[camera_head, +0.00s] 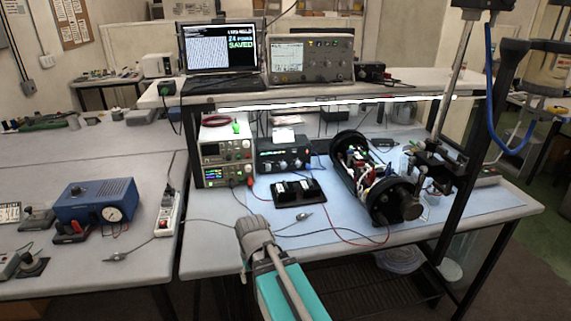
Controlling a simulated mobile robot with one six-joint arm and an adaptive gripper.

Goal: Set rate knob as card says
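A black box instrument (284,156) with a lit green display stands at the back of the near bench, under the shelf. Small round knobs show on its front, but their labels and settings are too small to read. A small white card (284,134) stands on or just behind its top; I cannot read it. I cannot tell which knob is the rate knob. My arm (287,290) reaches up from the bottom edge, with a grey end part (254,235) over the bench's front left, well apart from the instrument. I cannot make out gripper fingers there.
A power supply (225,152) stands left of the instrument, and a black tray (298,192) lies in front. An open cylinder with electronics (372,178) lies to the right, beside a stand clamp (433,165). Cables cross the blue mat (450,215).

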